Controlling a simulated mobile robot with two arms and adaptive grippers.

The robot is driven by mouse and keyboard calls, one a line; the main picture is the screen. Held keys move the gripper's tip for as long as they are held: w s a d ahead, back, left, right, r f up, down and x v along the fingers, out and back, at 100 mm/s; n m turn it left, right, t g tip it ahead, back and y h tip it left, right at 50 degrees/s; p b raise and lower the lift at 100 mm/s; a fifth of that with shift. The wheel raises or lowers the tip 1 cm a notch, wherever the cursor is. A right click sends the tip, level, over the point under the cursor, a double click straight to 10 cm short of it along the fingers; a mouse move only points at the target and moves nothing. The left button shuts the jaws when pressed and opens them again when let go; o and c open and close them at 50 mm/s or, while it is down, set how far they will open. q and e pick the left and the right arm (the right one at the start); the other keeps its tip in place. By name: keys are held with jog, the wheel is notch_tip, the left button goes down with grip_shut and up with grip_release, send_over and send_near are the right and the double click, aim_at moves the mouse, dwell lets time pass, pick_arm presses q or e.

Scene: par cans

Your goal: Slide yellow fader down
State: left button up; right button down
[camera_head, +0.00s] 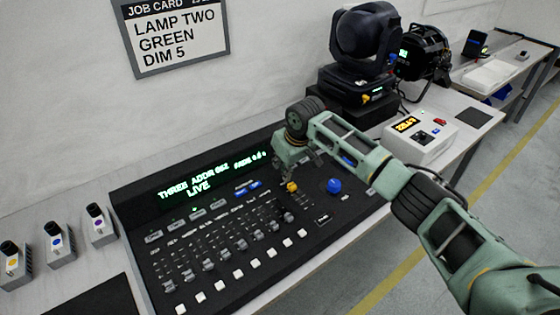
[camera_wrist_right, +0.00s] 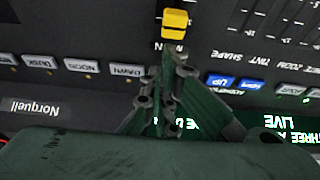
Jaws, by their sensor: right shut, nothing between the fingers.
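The yellow fader (camera_head: 292,187) is a small yellow cap at the right end of the fader row on the black lighting console (camera_head: 330,212). In the right wrist view the yellow fader (camera_wrist_right: 175,23) shows at the top, just beyond the fingertips. My right gripper (camera_head: 288,172) is above the console, close to the fader on its display side. It also shows in the right wrist view (camera_wrist_right: 167,60), shut and empty, with its tips pointing toward the yellow cap. A small gap seems to lie between tips and cap; contact cannot be told. My left gripper is not in view.
Several grey faders (camera_head: 260,236) stand left of the yellow one. A blue knob (camera_head: 334,186) is on the right. The lit display (camera_head: 215,176) reads LIVE. A moving-head lamp (camera_head: 362,45) and a white box (camera_head: 424,138) stand behind. Small switch boxes (camera_head: 58,243) stand left.

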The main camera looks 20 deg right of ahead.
aim_at(300, 194)
jog(key=shift+s, duration=0.25)
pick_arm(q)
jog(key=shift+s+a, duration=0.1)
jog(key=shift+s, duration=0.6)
